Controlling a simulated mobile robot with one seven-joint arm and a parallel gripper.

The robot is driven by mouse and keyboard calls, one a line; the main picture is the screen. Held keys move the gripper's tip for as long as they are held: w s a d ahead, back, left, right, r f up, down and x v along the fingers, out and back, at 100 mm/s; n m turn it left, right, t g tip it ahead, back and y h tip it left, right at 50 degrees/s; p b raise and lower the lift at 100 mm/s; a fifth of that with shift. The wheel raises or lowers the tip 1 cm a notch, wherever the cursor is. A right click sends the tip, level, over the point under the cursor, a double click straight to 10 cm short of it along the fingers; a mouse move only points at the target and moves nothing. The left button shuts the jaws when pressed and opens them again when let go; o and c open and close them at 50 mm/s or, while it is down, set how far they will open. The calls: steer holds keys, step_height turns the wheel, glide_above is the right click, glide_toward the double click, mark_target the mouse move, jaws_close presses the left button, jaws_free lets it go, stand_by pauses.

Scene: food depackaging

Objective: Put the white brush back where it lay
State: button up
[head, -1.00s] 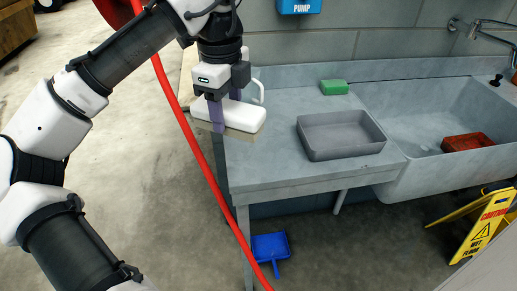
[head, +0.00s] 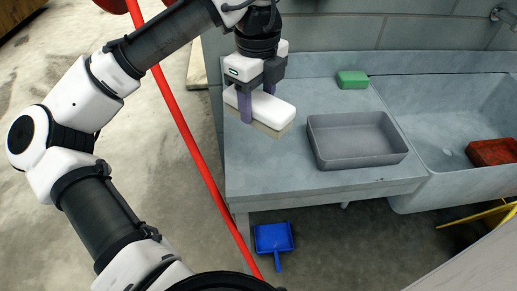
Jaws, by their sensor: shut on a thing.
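The white brush (head: 268,108) has a white block on top and a tan underside. My gripper (head: 258,106) is shut on it, with purple fingers on either side of the block. The brush is over the left part of the grey counter (head: 285,178), left of the grey tray. I cannot tell whether its underside touches the counter or hangs a little above it.
The empty grey tray (head: 318,143) stands right of the brush. A green sponge (head: 352,80) lies behind it. The sink (head: 425,165) at right holds a red block (head: 490,152). A blue dustpan (head: 272,238) lies on the floor.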

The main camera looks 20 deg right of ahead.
step_height(320, 180, down, 14)
steer(key=shift+f+p, duration=0.1)
steer(key=shift+p, duration=0.6)
steer(key=o, duration=0.9)
steer(key=shift+o, duration=0.2)
step_height(320, 180, up, 12)
steer(key=shift+r+b, duration=0.1)
steer(key=shift+b, duration=0.5)
steer(key=shift+d, duration=0.1)
